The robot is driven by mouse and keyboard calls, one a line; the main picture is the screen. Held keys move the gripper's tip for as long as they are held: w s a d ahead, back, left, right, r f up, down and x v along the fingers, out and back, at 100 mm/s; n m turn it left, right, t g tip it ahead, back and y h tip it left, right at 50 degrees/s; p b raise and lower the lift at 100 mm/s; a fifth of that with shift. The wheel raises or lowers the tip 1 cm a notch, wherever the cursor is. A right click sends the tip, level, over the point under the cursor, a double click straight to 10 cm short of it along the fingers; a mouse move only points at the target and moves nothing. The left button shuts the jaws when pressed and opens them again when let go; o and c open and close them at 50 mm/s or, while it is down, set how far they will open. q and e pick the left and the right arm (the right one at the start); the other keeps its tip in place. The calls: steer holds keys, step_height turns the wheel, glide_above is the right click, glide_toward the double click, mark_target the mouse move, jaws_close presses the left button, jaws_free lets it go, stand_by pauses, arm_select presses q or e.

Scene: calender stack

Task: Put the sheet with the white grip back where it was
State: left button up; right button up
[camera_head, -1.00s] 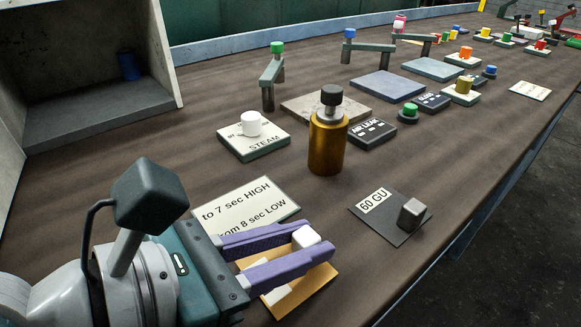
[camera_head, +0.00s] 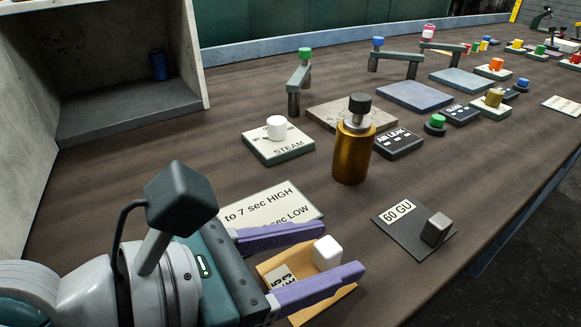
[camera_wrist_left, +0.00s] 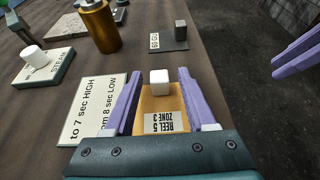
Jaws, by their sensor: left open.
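The tan sheet (camera_head: 335,295) with the white block grip (camera_head: 327,252) lies at the table's near edge. Its label reads REEL 5 ZONE 3 in the left wrist view, where the sheet (camera_wrist_left: 151,104) lies between my fingers and the white grip (camera_wrist_left: 159,80) stands near its far end. My left gripper (camera_head: 341,249) is open, with one purple finger on each side of the grip and gaps on both sides. Purple fingers of my right gripper (camera_wrist_left: 296,52) show at the right of the left wrist view; their opening is unclear.
A cream card (camera_head: 262,204) lies directly left of the sheet. A dark 60 GU sheet (camera_head: 408,240) with a grey grip lies to the right. A brown bottle (camera_head: 352,155), a STEAM block (camera_head: 290,152) and an AIR LEAK block (camera_head: 399,146) stand beyond. An open grey box (camera_head: 120,115) stands at left.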

arm_select(q)
steer(key=v, duration=1.1)
steer(key=shift+p, duration=0.4)
steer(key=shift+s+a+r, duration=0.15)
steer(key=shift+s+a, duration=0.05)
steer(key=shift+a, duration=0.15)
steer(key=shift+r, duration=0.15)
